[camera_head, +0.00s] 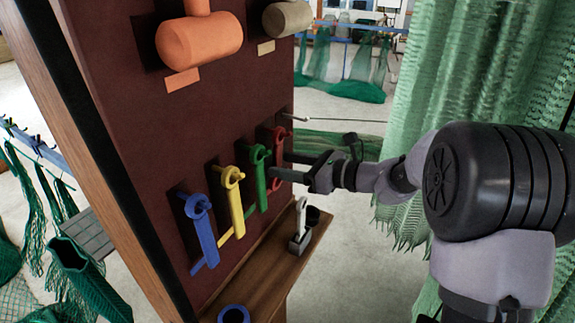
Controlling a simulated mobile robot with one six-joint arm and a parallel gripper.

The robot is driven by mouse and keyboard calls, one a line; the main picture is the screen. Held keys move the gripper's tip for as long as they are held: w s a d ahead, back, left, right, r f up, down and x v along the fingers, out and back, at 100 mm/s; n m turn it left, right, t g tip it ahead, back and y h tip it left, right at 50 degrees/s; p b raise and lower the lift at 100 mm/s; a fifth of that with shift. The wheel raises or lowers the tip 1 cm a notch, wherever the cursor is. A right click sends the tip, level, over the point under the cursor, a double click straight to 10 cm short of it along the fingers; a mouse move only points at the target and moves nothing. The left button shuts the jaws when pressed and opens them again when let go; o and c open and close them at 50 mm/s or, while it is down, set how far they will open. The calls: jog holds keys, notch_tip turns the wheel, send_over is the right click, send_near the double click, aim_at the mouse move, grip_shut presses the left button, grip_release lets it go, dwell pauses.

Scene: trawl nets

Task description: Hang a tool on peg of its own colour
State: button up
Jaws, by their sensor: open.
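A maroon board (150,120) carries a row of hanging tools, each with a ring at the top over a peg. From left to right they are a blue tool (205,238), a yellow tool (236,210), a green tool (261,180) and a red tool (278,150). My gripper (283,166) is open, its dark fingers level with the red tool at the right end of the row. The fingers partly cover the red tool, and I cannot tell whether they touch it. The peg behind the red ring is not clearly visible.
A wooden ledge (262,268) below the board holds a pale upright item (300,228), a small dark cup (313,215) and a blue ring-shaped item (233,314). Orange (200,40) and tan (287,19) cylinders jut from the board above. Green netting (455,80) hangs at the right.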

jog(key=shift+d, duration=0.1)
jog(key=b+v, duration=0.4)
jog(key=v, duration=1.3)
jog(key=s+a+f+n+g+h+b, duration=0.2)
jog(key=s+a+f+n+b, duration=0.25)
jog(key=s+f+b, duration=0.4)
jog(key=s+a+f+n+g+h+b, duration=0.25)
jog(key=s+a+f+n+b, duration=0.2)
jog(key=f+b, duration=0.75)
jog(key=s+d+f+n+t+h+b, duration=0.1)
jog(key=s+f+n+h+b, duration=0.2)
jog(key=s+f+n+b, duration=0.2)
jog(key=s+d+f+n+t+h+b, duration=0.1)
jog(key=s+f+n+h+b, duration=0.3)
jog(key=f+b, duration=0.7)
notch_tip(320, 180, down, 9)
jog(key=s+d+n, duration=0.1)
jog(key=s, duration=0.1)
jog(key=shift+s+d+n+b, duration=0.3)
jog(key=shift+s+b, duration=0.05)
jog(key=shift+s, duration=0.05)
